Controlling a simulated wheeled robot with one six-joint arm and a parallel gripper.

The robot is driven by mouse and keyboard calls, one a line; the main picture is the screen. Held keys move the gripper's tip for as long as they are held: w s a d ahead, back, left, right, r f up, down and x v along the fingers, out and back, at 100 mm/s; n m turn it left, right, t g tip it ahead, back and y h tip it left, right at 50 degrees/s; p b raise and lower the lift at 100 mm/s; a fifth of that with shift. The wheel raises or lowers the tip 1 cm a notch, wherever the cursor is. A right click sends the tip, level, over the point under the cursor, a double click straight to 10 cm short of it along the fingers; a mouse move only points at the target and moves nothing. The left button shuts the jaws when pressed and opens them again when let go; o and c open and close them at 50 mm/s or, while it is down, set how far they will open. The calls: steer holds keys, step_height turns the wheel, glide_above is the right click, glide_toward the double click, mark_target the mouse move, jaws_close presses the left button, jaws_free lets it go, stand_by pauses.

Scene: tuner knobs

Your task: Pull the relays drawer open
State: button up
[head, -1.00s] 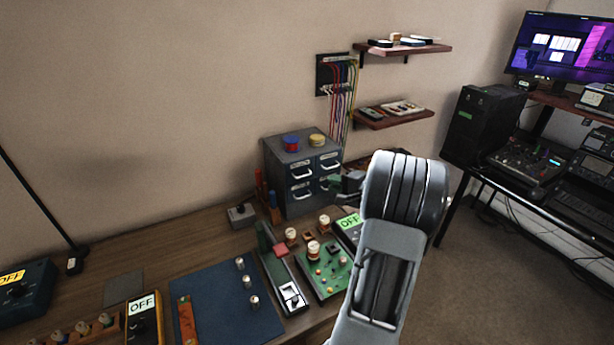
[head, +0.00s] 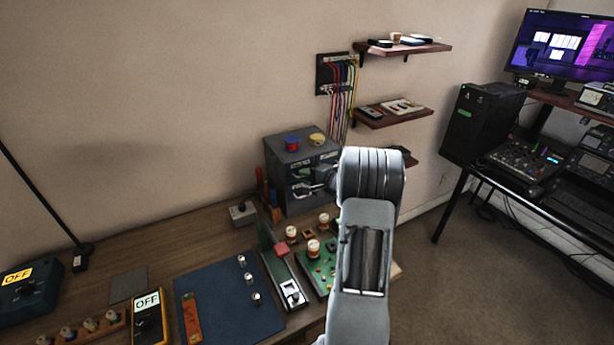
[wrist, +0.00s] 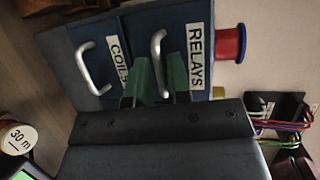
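The relays drawer (wrist: 180,50) is the upper blue drawer of a small grey cabinet, with a silver handle (wrist: 157,60) and a white RELAYS label. The wrist view is turned sideways, with the cabinet top to the right. The drawer looks closed. My gripper (wrist: 160,78) shows two green fingers, apart, in front of this drawer, with the handle lined up between them. I cannot tell whether they touch it. In the head view my gripper (head: 326,178) is at the cabinet (head: 283,178), partly hiding the drawer fronts.
The coils drawer (wrist: 95,70) with its own handle is directly below. A red spool (head: 291,143) and a yellow spool (head: 317,139) stand on the cabinet. Coloured cables (head: 342,95) hang behind it. Boards and a blue mat (head: 225,305) cover the bench in front.

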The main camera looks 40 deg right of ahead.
steer(key=shift+c, duration=0.5)
jaws_close()
steer(key=shift+s, duration=0.1)
steer(key=s+a+b, duration=0.1)
steer(key=s+b, duration=0.6)
steer(key=s, duration=0.4)
steer(key=shift+s+a, duration=0.15)
steer(key=shift+a, duration=0.1)
steer(key=shift+o, duration=0.5)
jaws_free()
